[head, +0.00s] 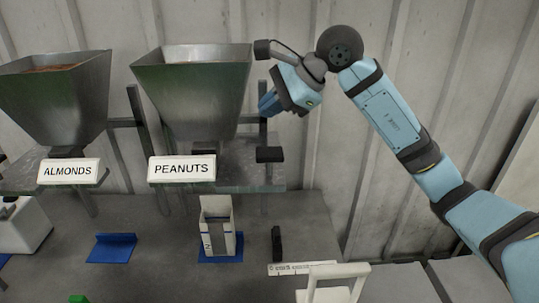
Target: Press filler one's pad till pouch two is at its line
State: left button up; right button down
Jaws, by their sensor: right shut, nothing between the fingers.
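Two metal hoppers stand at the back, one labelled ALMONDS (68,172) and one labelled PEANUTS (181,168); no filler number is readable. A white open-topped pouch (217,230) stands upright below the peanuts hopper (195,95), with a dark strip on its front and blue line marks. I cannot tell its fill level. A dark block (269,154), possibly a pad, sits at the right of the peanuts filler. My right gripper (267,104) is shut and empty, above that block and apart from it, beside the hopper. My left gripper is out of view.
The pouch stands on a blue holder (236,255); another blue holder (111,247) to the left is empty. A small black upright piece (276,243), a white printed strip (288,269) and a white frame (335,277) are at front right. A white device (24,229) is at left.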

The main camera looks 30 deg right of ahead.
jog(key=b, duration=0.3)
send_over(268, 153)
notch_tip(268, 153, down, 6)
jog(key=shift+s+d+r, duration=0.15)
jog(key=shift+r, duration=0.1)
jog(key=shift+f+b, duration=0.4)
jog(key=shift+f, duration=0.05)
dwell(1.1)
jog(key=shift+f+b, duration=0.4)
jog(key=shift+b, duration=0.15)
jog(key=shift+f+b, duration=1.6)
jog(key=shift+f, duration=0.05)
dwell(1.3)
jog(key=shift+r, duration=0.15)
jog(key=shift+r+p, duration=1.05)
jog(key=shift+r, duration=0.85)
